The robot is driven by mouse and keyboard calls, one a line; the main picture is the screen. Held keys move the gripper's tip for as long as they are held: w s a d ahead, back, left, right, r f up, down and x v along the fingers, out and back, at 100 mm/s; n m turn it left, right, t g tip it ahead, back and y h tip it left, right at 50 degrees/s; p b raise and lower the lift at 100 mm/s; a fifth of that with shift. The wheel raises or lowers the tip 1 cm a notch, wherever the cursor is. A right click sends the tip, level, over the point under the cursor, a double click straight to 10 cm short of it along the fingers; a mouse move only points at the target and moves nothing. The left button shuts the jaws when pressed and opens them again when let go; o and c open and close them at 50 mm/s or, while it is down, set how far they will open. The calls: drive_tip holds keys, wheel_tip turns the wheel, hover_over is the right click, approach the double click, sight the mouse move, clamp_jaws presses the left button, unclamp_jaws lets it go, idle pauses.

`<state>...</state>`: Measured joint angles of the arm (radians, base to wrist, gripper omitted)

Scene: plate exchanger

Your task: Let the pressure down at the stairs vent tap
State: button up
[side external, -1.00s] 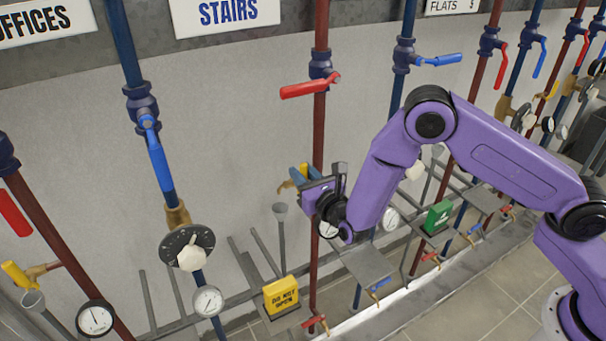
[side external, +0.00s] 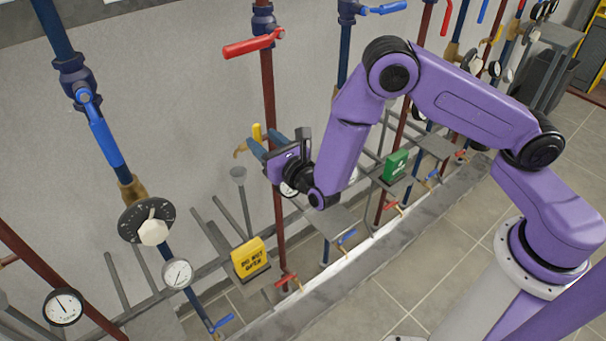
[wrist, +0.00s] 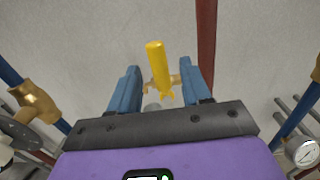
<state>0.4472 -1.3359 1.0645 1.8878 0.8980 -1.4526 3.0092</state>
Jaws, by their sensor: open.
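The yellow-handled brass vent tap (side external: 257,132) sticks out from a red pipe (side external: 268,100). In the wrist view its yellow handle (wrist: 157,62) points up, with its brass body (wrist: 165,82) partly hidden behind it. My gripper (side external: 264,146) is open at the tap. In the wrist view its blue fingers (wrist: 160,78) stand to the left and right of the handle, with a gap on each side. I cannot tell how deep the handle lies between them. A grey funnel (side external: 238,174) opens below the brass spout. The stairs sign is out of view now.
A red lever valve (side external: 252,46) is higher on the same pipe. A blue pipe with a blue lever (side external: 104,140) and black dial (side external: 146,220) stands left.

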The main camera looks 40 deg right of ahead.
drive_tip(key=s, duration=1.4)
idle(0.4)
drive_tip(key=s+a+r+n+g+y, duration=0.3)
drive_tip(key=a+n+g+y, duration=0.35)
drive_tip(key=n, duration=0.65)
drive_tip(key=s+r+n+g+y, duration=0.1)
drive_tip(key=s+r+n+g, duration=0.2)
drive_tip(key=s+n+g, duration=0.65)
drive_tip(key=s+d+r+n+g+h, duration=0.1)
drive_tip(key=s+d+n+h, duration=0.2)
drive_tip(key=d+n, duration=0.8)
drive_tip(key=s+d+r+n+h, duration=0.2)
drive_tip(key=s+d+n+h, duration=0.2)
drive_tip(key=s+d+n, duration=0.3)
drive_tip(key=d+n, duration=0.4)
drive_tip(key=n, duration=0.4)
drive_tip(key=shift+s+r+g, duration=0.15)
drive_tip(key=shift+s+g, duration=0.2)
drive_tip(key=shift+g, duration=0.05)
